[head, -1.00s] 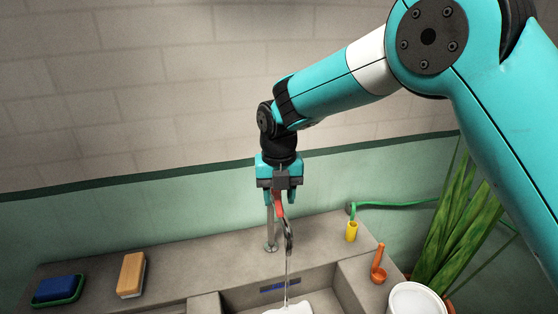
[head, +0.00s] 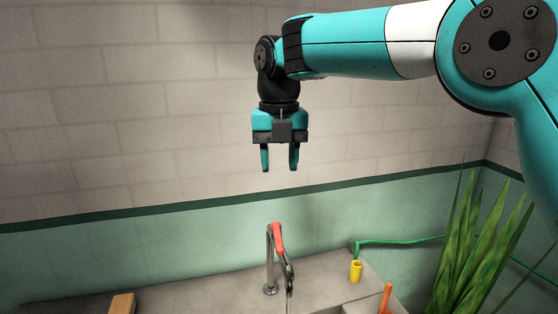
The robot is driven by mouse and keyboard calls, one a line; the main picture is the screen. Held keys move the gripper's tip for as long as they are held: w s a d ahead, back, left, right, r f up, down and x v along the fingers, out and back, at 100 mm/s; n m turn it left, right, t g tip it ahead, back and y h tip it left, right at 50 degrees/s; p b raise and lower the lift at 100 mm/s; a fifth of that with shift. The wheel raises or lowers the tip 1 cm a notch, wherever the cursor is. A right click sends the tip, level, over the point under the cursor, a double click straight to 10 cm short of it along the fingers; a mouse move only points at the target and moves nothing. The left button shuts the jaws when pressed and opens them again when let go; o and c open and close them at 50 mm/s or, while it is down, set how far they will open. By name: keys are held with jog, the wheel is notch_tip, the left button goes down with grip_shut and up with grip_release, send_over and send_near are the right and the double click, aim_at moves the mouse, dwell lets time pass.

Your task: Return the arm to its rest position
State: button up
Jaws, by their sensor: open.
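My gripper (head: 280,160) hangs pointing down in front of the brick wall, in the upper middle of the head view. Its two teal fingers are apart with nothing between them. My arm reaches in from the upper right. Below the gripper stands a metal tap (head: 271,262) with a red handle (head: 278,236). A clear gap shows between the fingertips and the handle. A thin stream of water (head: 289,303) shows under the spout.
A yellow hose end (head: 355,271) with a green hose (head: 405,242) is right of the tap. An orange handle (head: 386,298) and a tall plant (head: 475,255) are at the right. A wooden block (head: 122,304) is cut off at the lower left. The wall area around the gripper is clear.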

jog(key=s+d+f+m+y+b, duration=0.1)
jog(key=s+d+f+m, duration=0.2)
jog(key=s+m, duration=0.6)
jog(key=s+d+f+m+y, duration=0.1)
jog(key=s+d+f+m, duration=0.2)
jog(key=s+m, duration=0.7)
jog(key=s+d+f+m+y+b, duration=0.1)
jog(key=s+d+f+m+y, duration=0.1)
jog(key=s+d+m, duration=0.4)
jog(key=s+f+m, duration=0.1)
jog(key=s+m, duration=0.2)
jog(key=m, duration=0.1)
jog(key=shift+s+d+f+m+b, duration=0.15)
jog(key=shift+s+f+m+b, duration=0.1)
jog(key=shift+f+m+b, duration=0.1)
